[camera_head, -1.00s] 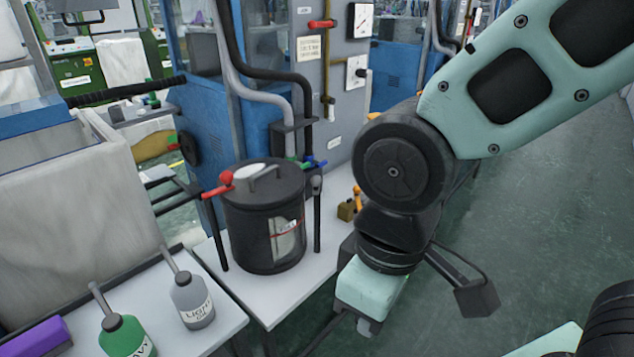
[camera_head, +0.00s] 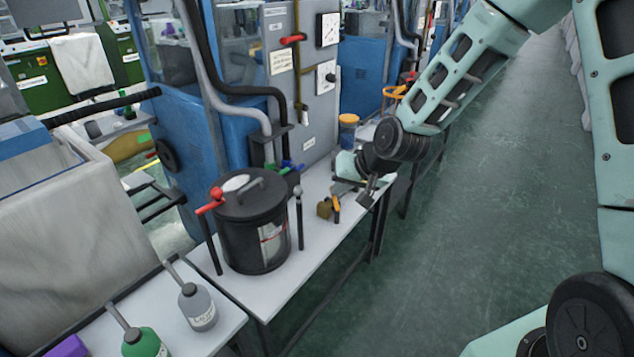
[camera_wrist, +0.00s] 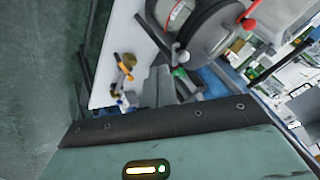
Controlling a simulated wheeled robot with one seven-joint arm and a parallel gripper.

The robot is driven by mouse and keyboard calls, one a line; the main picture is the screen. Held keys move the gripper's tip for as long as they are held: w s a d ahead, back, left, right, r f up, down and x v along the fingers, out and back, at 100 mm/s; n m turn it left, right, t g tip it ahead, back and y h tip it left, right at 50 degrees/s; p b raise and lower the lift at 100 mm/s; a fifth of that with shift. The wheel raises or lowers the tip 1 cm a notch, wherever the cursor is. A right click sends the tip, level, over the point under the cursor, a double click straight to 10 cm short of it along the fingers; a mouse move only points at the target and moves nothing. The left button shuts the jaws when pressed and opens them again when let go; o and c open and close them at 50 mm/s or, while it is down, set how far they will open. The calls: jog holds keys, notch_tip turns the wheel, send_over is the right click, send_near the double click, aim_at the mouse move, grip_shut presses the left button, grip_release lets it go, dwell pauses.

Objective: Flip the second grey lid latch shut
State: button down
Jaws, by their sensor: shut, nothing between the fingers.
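A black lidded pot (camera_head: 254,238) stands on the white bench, with a grey handle on its lid. A red-knobbed latch (camera_head: 211,201) lies at the lid's left edge. A grey-knobbed latch (camera_head: 298,191) is at the lid's right side, above a dark post; its exact tilt is hard to tell. In the wrist view the pot (camera_wrist: 210,42) is at the top, with the grey knob (camera_wrist: 181,57) at its near edge. My gripper (camera_head: 344,187) is over the bench, right of and beyond the pot, apart from both latches. Its fingers (camera_wrist: 160,76) are shut and empty.
A small brass block with an orange lever (camera_head: 327,208) sits on the bench between pot and gripper. A grey bottle (camera_head: 196,307) and a green bottle (camera_head: 143,342) stand front left. A blue machine cabinet (camera_head: 188,130) backs the bench. The floor (camera_head: 470,200) at right is clear.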

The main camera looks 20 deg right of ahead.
aim_at(299, 189)
jog(key=shift+w+d+m+t, duration=0.25)
jog(key=shift+w+d, duration=0.15)
jog(key=shift+d, duration=0.2)
jog(key=shift+w+d+m+t, duration=0.15)
jog(key=shift+w+d+m, duration=0.15)
jog(key=shift+d, duration=0.3)
jog(key=w+a+f+p, duration=0.5)
jog(key=w+a+f, duration=0.1)
jog(key=w, duration=0.1)
jog(key=shift+w+a+f, duration=0.15)
jog(key=shift+w+f, duration=0.15)
jog(key=shift+f, duration=0.1)
jog(key=shift+a, duration=0.15)
jog(key=shift+s+a+m+h, duration=0.1)
jog(key=shift+a+m+h, duration=0.05)
jog(key=shift+m+h, duration=0.25)
